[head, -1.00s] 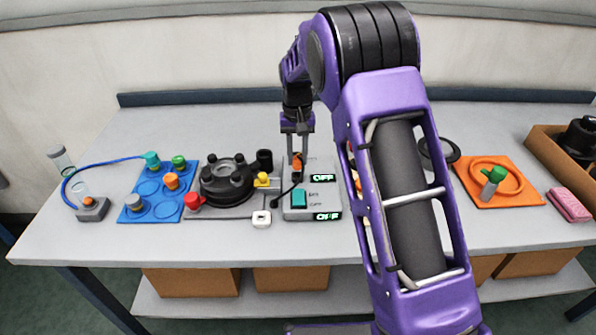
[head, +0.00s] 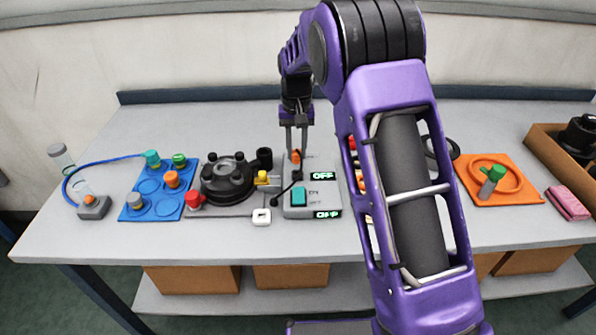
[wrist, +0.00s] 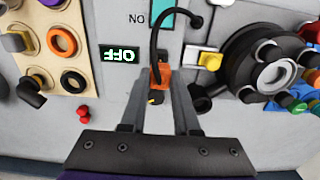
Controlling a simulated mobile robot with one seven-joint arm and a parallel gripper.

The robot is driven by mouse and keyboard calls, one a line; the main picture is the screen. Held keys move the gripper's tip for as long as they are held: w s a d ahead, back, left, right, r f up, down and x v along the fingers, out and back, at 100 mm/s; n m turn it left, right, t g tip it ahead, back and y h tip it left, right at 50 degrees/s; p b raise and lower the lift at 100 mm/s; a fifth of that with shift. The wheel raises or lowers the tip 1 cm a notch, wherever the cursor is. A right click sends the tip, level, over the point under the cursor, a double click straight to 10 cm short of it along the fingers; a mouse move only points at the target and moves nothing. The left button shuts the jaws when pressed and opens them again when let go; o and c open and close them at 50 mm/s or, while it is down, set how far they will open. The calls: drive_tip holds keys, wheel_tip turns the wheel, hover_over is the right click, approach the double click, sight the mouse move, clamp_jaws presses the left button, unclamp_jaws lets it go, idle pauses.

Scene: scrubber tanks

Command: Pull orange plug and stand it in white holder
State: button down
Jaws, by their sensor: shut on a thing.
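The orange plug (head: 295,155) is between the fingers of my gripper (head: 296,140), over the back part of a grey switch box (head: 297,209). In the wrist view the plug (wrist: 160,74) sits between the two fingers (wrist: 159,90), and a black cable curves from it toward the box's teal switch. A small yellow and dark part shows just below the plug. I cannot tell whether the plug still touches its socket. The white holder (head: 261,217), a small square block with a dark opening, stands on the table just left of the box's front.
A dark round fixture (head: 228,182) with red and yellow knobs stands left of the box. Further left is a blue board (head: 146,203) with knobs. An orange mat (head: 507,199) lies right. My arm hides part of the table right of the box. Bare table lies in front.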

drive_tip(key=s+a+b, duration=0.2)
drive_tip(key=s+a, duration=0.7)
drive_tip(key=s, duration=0.2)
drive_tip(key=shift+s+a, duration=0.15)
drive_tip(key=shift+s, duration=0.05)
drive_tip(key=shift+f, duration=0.1)
drive_tip(key=shift+f+b, duration=1.8)
drive_tip(key=shift+f, duration=1.45)
drive_tip(key=shift+f, duration=0.1)
drive_tip(key=shift+f+b, duration=0.5)
drive_tip(key=shift+f, duration=0.45)
drive_tip(key=shift+c, duration=0.4)
unclamp_jaws()
